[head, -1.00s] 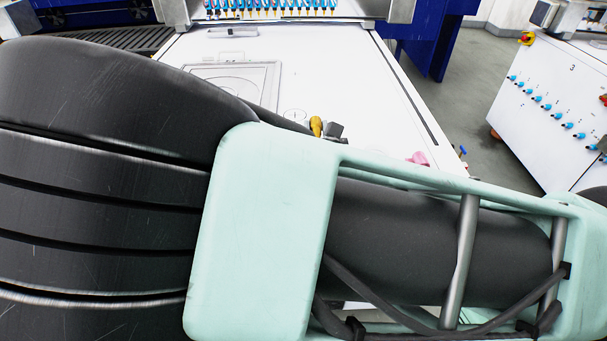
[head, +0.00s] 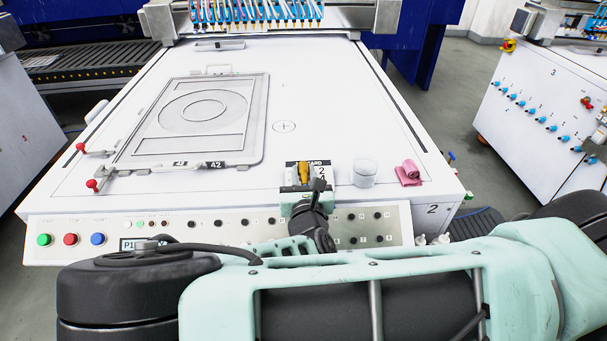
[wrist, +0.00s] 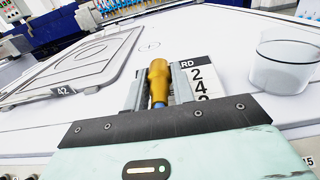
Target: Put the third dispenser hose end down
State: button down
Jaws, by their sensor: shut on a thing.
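My gripper (head: 304,186) is at the front edge of the white machine table, in the middle. It is shut on a small yellow piece with a bit of blue at its lower end (wrist: 159,80), which stands upright between the fingers in the wrist view. I cannot tell whether this is the hose end, since no hose shows on it. The row of blue dispensers with yellow tips (head: 258,12) hangs from the gantry at the back. A printed card (wrist: 200,82) lies just behind and beside my gripper, partly hidden by it.
A framed plate (head: 197,120) with red-knobbed clamps lies left. A button panel (head: 220,230) runs along the front. The table's right and back parts are mostly clear.

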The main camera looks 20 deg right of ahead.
jog(key=shift+f, duration=0.55)
jog(key=c, duration=1.2)
grip_release()
jog(key=shift+o, duration=0.2)
jog(key=shift+r, duration=0.1)
